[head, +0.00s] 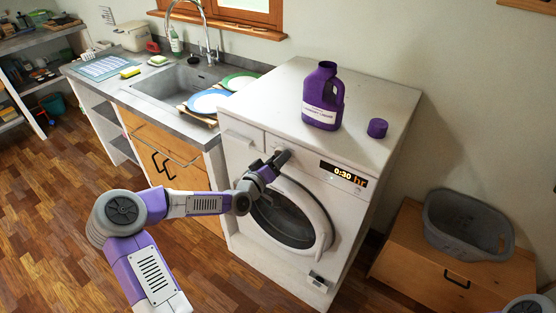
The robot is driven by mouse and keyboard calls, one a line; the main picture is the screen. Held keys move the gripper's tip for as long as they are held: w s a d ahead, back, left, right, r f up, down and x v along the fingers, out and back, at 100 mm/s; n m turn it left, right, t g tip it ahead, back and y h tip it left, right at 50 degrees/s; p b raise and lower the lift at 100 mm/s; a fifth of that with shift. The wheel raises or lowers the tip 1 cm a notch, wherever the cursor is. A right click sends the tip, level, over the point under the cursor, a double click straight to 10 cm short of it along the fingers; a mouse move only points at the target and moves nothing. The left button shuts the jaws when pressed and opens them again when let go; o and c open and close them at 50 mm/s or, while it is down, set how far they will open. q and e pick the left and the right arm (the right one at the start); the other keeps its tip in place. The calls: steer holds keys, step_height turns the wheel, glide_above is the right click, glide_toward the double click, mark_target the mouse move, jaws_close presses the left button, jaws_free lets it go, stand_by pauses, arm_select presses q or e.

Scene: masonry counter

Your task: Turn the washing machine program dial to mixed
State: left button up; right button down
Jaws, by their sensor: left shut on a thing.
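The white washing machine (345,205) stands in the middle right, its round glass door (290,213) closed. Its display (343,175) reads "0:30 hr". My left gripper (276,161) is at the control panel, left of the display, and is shut on the program dial. The gripper covers most of the dial, so its pointer and markings cannot be read. My right gripper is out of view; only a bit of my right arm shows at the bottom right corner.
A purple detergent bottle (323,98) and its purple cap (377,128) stand on the machine's top. A sink counter (142,97) with plates adjoins on the left. A grey basket (468,226) sits on a wooden cabinet (418,262) at right. The floor in front is clear.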

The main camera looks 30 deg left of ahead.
arm_select(q)
steer(key=o, duration=1)
steer(key=s, duration=0.2)
steer(key=s+p, duration=0.1)
steer(key=s, duration=0.2)
steer(key=s+p, duration=0.1)
steer(key=s, duration=0.1)
steer(key=shift+s+a, duration=0.25)
steer(key=shift+a, duration=0.05)
